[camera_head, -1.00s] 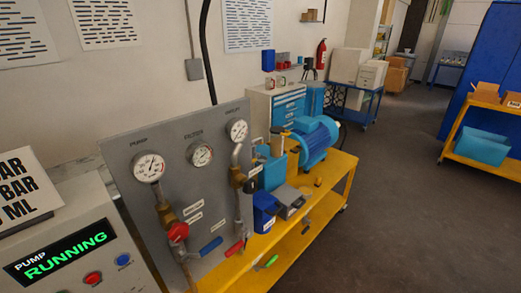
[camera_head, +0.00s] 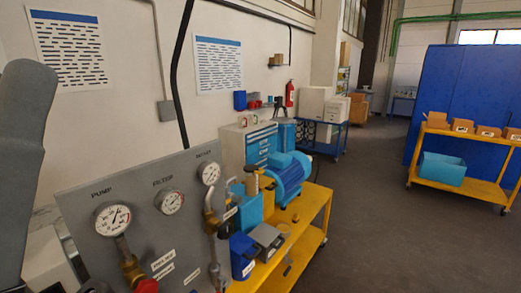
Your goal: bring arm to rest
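A grey arm link of mine (camera_head: 22,150) stands along the left edge of the head view. Neither gripper shows in the frame, so I cannot see how they stand or whether they hold anything. The grey gauge panel (camera_head: 85,190) stands at the lower left, with gauges marked PUMP (camera_head: 112,218), FILTER (camera_head: 170,201) and a third gauge (camera_head: 210,173). A red valve handle (camera_head: 146,286) shows at the bottom edge, partly cut off.
A yellow cart (camera_head: 318,207) beside the panel carries a blue motor (camera_head: 287,178) and a blue bin (camera_head: 242,255). A second yellow cart (camera_head: 478,188) with boxes stands at the right before a blue partition (camera_head: 450,85). The grey floor (camera_head: 375,230) between them is clear.

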